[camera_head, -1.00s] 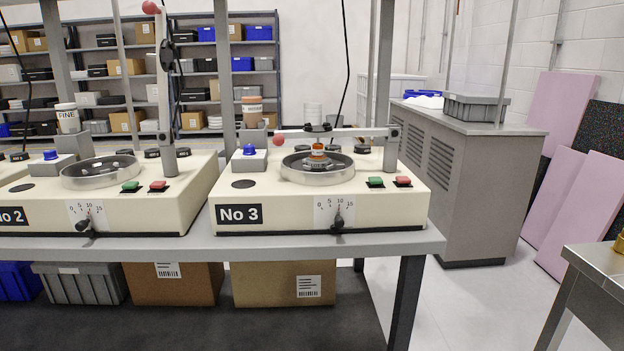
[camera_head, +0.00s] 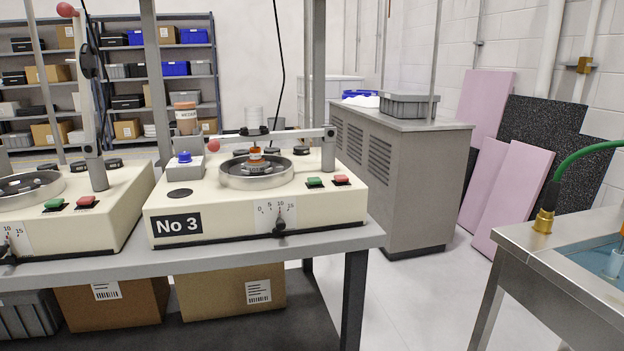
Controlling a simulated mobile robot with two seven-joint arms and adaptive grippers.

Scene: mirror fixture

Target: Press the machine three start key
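Machine three (camera_head: 256,205) is a cream box labelled "No 3" (camera_head: 178,224) on a grey bench. Its green key (camera_head: 314,183) and red key (camera_head: 341,180) sit side by side at the right of its top face. I cannot read any marking on the keys. A round metal pan (camera_head: 256,178) is in the middle, under a lowered horizontal arm (camera_head: 275,137) with a red ball end. A dial with a black lever is on the front face. Neither gripper is in view.
The grey bench (camera_head: 330,241) ends just right of machine three. Machine two (camera_head: 100,222), with its arm raised, stands to the left. A grey cabinet (camera_head: 405,180) is behind right. A metal sink table (camera_head: 520,258) with a green hose (camera_head: 580,160) is at right. Floor between is clear.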

